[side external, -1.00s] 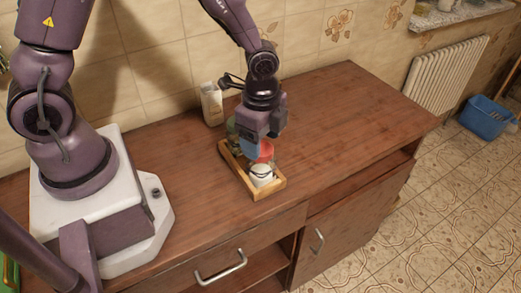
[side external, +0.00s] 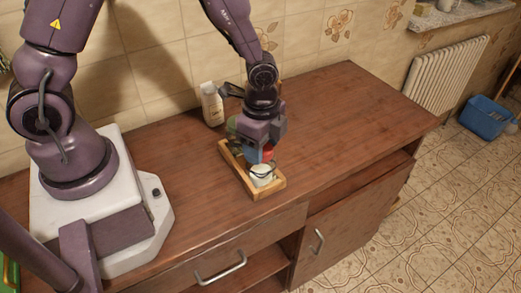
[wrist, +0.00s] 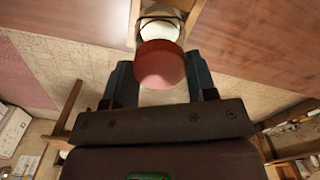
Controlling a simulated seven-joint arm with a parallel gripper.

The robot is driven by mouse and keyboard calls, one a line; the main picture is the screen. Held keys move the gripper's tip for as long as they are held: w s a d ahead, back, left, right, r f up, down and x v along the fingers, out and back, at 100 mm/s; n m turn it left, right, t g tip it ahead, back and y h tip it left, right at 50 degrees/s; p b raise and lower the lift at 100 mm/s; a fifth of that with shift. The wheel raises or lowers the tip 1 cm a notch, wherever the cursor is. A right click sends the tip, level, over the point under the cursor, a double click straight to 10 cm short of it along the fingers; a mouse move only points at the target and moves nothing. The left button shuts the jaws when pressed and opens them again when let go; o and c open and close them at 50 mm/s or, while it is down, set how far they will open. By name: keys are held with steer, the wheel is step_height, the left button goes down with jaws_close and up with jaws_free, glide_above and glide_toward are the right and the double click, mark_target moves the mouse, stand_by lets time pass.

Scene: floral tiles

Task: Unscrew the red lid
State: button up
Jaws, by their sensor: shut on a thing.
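The red lid (wrist: 161,63) sits between the two blue fingers of my gripper (wrist: 160,75) in the wrist view. My gripper is shut on it. In the side view the red lid (side external: 268,153) shows only as a small patch beside the fingers, mostly hidden by my gripper (side external: 257,152). Whatever the lid sits on is hidden. A white-topped jar (side external: 262,173) stands just in front of it in a wooden tray (side external: 268,193). The white top (wrist: 160,29) also shows beyond the lid in the wrist view.
A greenish jar (side external: 233,128) is partly hidden behind my gripper at the tray's far end. A pale carton (side external: 211,104) stands near the tiled wall, left of the gripper. The brown worktop (side external: 350,115) is clear to the right.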

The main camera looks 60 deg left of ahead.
steer(key=n, duration=0.4)
steer(key=shift+n, duration=0.4)
steer(key=shift+n, duration=2.5)
steer(key=n, duration=0.2)
steer(key=shift+n, duration=0.4)
steer(key=o, duration=0.6)
steer(key=shift+n, duration=0.6)
